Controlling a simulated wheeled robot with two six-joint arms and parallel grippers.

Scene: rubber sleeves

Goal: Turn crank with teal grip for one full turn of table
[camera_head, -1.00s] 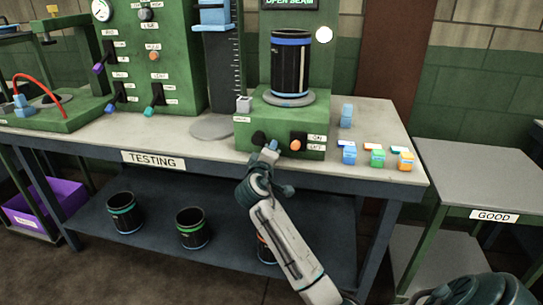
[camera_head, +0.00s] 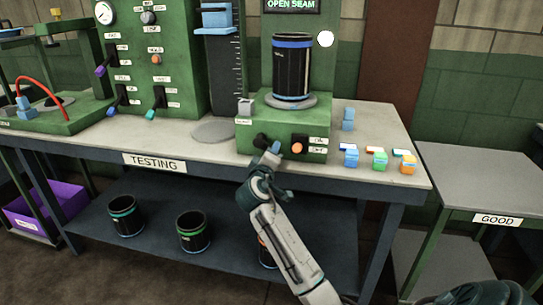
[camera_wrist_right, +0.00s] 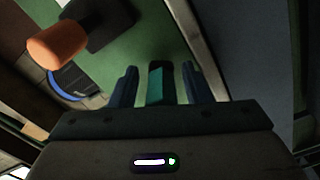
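A green box station (camera_head: 284,115) on the table carries a round grey turntable (camera_head: 291,101) with a black, blue-banded sleeve (camera_head: 291,68) upright on it. On the box's front are a black part (camera_head: 262,140) and an orange knob (camera_head: 297,148). My right gripper (camera_head: 274,150) is at the box front, left of the orange knob. In the right wrist view the teal grip (camera_wrist_right: 157,85) stands between the fingers of my right gripper (camera_wrist_right: 159,84), with a visible gap on each side. The gripper is open around it. My left gripper is out of view.
The orange knob (camera_wrist_right: 57,43) is close to the fingers in the right wrist view. Small coloured blocks (camera_head: 379,160) sit right of the box. A green panel with levers (camera_head: 155,65) stands to the left. Sleeves (camera_head: 192,230) stand on the lower shelf.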

